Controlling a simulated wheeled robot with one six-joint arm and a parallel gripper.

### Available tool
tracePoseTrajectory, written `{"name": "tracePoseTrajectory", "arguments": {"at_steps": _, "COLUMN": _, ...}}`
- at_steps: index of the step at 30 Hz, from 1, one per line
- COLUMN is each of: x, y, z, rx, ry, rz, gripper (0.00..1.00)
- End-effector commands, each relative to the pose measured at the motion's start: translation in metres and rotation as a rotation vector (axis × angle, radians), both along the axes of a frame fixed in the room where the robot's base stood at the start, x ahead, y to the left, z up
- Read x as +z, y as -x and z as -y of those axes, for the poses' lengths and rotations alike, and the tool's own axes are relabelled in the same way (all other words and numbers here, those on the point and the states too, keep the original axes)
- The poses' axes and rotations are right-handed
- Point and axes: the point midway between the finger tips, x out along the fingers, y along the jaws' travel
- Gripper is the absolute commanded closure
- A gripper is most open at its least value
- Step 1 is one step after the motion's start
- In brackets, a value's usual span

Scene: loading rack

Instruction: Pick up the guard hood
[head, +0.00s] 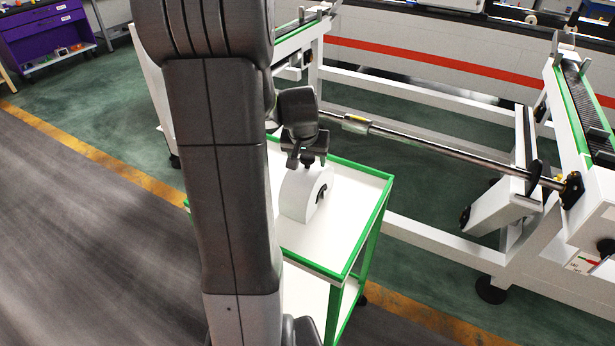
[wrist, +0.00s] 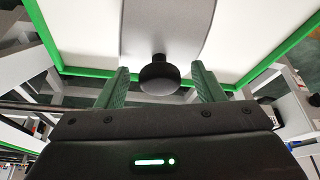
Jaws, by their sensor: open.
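A dark round knob (wrist: 159,76) on top of the hood (wrist: 165,30) shows in the wrist view. My gripper (head: 308,162) is right above the hood. In the wrist view its two green-lined fingers (wrist: 160,86) are open, one on each side of the knob, with gaps between. My arm hides the left part of the trolley in the head view.
A white frame with a long metal bar (head: 420,143) and a green-edged rail (head: 585,110) stands behind and right of the trolley. A purple cabinet (head: 45,30) is far left. The trolley shelf right of the hood is clear.

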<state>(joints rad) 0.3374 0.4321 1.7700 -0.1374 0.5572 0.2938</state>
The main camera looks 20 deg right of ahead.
Motion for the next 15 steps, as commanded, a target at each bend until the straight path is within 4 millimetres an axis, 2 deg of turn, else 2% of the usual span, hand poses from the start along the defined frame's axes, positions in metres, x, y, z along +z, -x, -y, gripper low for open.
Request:
{"name": "tracePoseTrajectory", "arguments": {"at_steps": 3, "x": 0.0002, "y": 0.0001, "z": 0.0, "rx": 0.0, "ry": 0.0, "rz": 0.0, "gripper": 0.38}}
{"name": "tracePoseTrajectory", "arguments": {"at_steps": 4, "x": 0.0002, "y": 0.0001, "z": 0.0, "rx": 0.0, "ry": 0.0, "rz": 0.0, "gripper": 0.42}}
{"name": "tracePoseTrajectory", "arguments": {"at_steps": 12, "x": 0.0004, "y": 0.0001, "z": 0.0001, "rx": 0.0, "ry": 0.0, "rz": 0.0, "gripper": 0.95}}
{"name": "tracePoseTrajectory", "arguments": {"at_steps": 13, "x": 0.0005, "y": 0.0001, "z": 0.0, "rx": 0.0, "ry": 0.0, "rz": 0.0, "gripper": 1.0}}
{"name": "tracePoseTrajectory", "arguments": {"at_steps": 15, "x": 0.0005, "y": 0.0001, "z": 0.0, "rx": 0.0, "ry": 0.0, "rz": 0.0, "gripper": 1.0}}
